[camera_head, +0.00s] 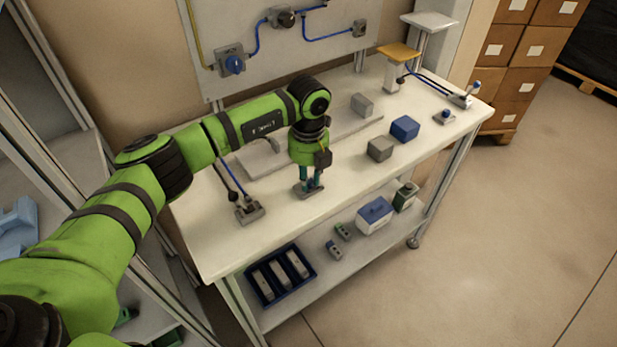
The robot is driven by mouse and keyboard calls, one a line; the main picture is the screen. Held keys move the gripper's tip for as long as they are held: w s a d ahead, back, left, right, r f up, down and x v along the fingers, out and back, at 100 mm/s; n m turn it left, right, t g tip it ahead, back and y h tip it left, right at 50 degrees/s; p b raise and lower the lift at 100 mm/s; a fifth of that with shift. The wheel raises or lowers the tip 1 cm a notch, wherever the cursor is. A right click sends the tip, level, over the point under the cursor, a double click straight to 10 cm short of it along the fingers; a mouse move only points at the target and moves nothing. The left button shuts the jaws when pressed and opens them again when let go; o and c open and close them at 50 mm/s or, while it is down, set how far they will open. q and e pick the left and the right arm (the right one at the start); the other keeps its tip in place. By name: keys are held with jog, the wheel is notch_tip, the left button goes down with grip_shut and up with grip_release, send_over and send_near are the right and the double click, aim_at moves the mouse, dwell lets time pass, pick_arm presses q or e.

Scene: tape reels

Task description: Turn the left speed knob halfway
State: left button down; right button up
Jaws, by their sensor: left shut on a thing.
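The left speed knob sits on a small grey base (306,192) near the front edge of the white workbench. My left gripper (310,181) reaches down over it from above, with its fingers shut on the knob. The fingers hide most of the knob, so its turn angle cannot be read. A second knob (446,115), blue on a grey base, stands at the right end of the bench, well apart from my gripper. My right gripper is not in view.
A lever unit (249,210) stands left of my gripper, another (462,98) at the far right. Grey (380,149) and blue (404,128) blocks lie to the right. A wall panel (330,55) with knobs rises behind. The lower shelf holds a blue tray (269,299).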

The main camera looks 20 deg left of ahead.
aim_at(309, 180)
pick_arm(q)
jog(key=n, duration=0.4)
jog(key=shift+n, duration=2.1)
jog(key=c, duration=1.1)
grip_release()
jog(key=shift+r, duration=0.15)
notch_tip(309, 180, up, 12)
jog(key=shift+f, duration=0.2)
